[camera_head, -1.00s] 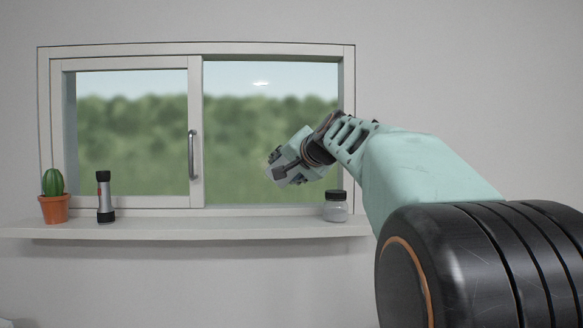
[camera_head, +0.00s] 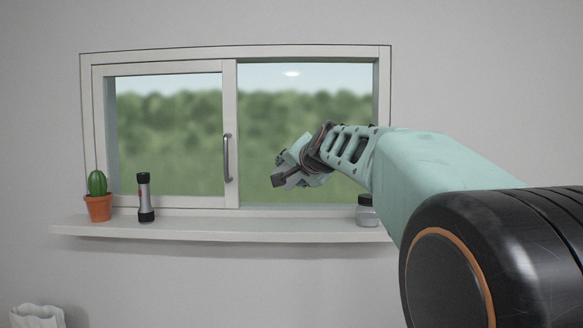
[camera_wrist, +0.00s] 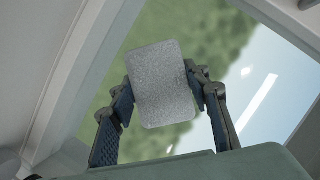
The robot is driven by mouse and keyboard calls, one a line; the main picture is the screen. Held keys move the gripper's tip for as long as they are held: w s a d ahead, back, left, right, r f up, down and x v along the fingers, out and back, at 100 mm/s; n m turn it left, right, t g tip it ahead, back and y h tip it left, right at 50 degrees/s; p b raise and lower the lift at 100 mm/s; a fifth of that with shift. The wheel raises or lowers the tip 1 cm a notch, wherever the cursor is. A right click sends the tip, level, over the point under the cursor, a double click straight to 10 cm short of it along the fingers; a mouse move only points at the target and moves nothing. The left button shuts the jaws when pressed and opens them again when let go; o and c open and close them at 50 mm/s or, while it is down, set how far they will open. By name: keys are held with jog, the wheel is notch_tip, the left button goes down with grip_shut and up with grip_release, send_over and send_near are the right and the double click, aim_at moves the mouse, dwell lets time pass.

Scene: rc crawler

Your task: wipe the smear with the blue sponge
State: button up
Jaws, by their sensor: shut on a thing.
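My gripper (camera_head: 285,174) is in front of the right window pane (camera_head: 310,110). In the wrist view its two dark fingers (camera_wrist: 161,97) are shut on a sponge-like block (camera_wrist: 163,85), one at each side. The face I see is speckled grey; no blue shows, so I cannot tell its colour on the other faces. Whether the block touches the glass is unclear. I cannot make out a smear for certain. A pale spot (camera_head: 291,73) high on the right pane and a white streak (camera_wrist: 259,105) in the wrist view look like light reflections.
On the sill (camera_head: 240,228) stand a potted cactus (camera_head: 97,196) and a flashlight (camera_head: 145,197) at left, and a lidded jar (camera_head: 366,212) at right, partly behind my arm. The left sash has a metal handle (camera_head: 227,158). A white container (camera_head: 37,315) is low at left.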

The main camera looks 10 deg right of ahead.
jog(key=shift+a, duration=0.2)
jog(key=shift+s+a+f+b, duration=0.1)
jog(key=shift+s+a+b, duration=0.05)
jog(key=shift+s, duration=0.8)
jog(key=shift+s+a+r+b, duration=0.1)
jog(key=shift+s+a+b, duration=0.1)
jog(key=shift+s, duration=0.75)
jog(key=shift+s+a+f+b, duration=0.1)
jog(key=shift+s+a+b, duration=0.05)
jog(key=shift+s, duration=0.8)
jog(key=shift+s, duration=0.1)
jog(key=s, duration=0.3)
jog(key=shift+a+r, duration=0.2)
jog(key=shift+a, duration=0.15)
jog(key=shift+w, duration=0.15)
